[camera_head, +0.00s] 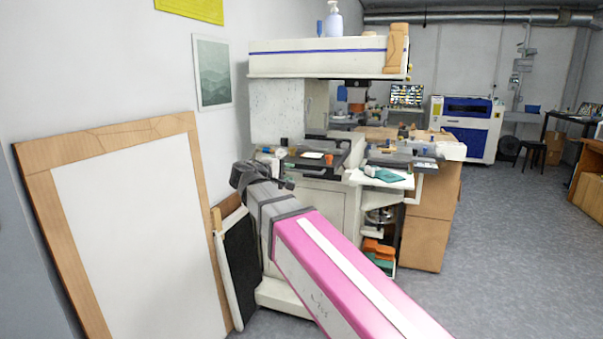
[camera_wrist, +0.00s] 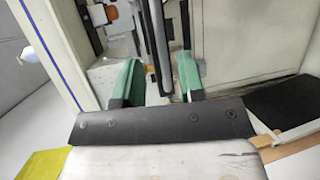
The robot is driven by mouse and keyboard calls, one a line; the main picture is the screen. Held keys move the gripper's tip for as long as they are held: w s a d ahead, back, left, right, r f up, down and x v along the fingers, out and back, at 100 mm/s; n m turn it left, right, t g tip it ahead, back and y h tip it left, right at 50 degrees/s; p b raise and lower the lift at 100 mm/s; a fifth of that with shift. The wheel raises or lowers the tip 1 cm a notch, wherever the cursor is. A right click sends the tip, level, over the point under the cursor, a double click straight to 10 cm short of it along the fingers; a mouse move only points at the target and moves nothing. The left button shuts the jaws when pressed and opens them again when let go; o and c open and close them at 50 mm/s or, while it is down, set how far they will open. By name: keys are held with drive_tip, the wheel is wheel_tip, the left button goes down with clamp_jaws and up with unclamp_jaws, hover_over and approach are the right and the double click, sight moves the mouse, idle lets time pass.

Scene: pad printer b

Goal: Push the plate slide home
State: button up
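The pad printer (camera_head: 300,210) is a cream machine with a blue-striped upper housing. A dark flat part (camera_head: 318,158), which looks like the plate slide, lies on its bed; I cannot tell how far in it sits. My gripper (camera_head: 262,178) is in front of the bed at its left, partly hidden by my own arm. In the wrist view my gripper (camera_wrist: 159,65) shows two green fingers spread apart with nothing held between them. A long dark bar (camera_wrist: 156,40) of the machine shows beyond the fingers; whether either finger touches it is unclear.
A framed white board (camera_head: 140,230) and a dark panel (camera_head: 240,265) lean at the left, close to my arm. A side shelf (camera_head: 385,180) with a green item juts out right of the bed. A cardboard-coloured cabinet (camera_head: 430,225) stands beyond. Open floor (camera_head: 510,260) lies right.

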sight(300, 171)
drive_tip(key=x, duration=0.7)
clamp_jaws()
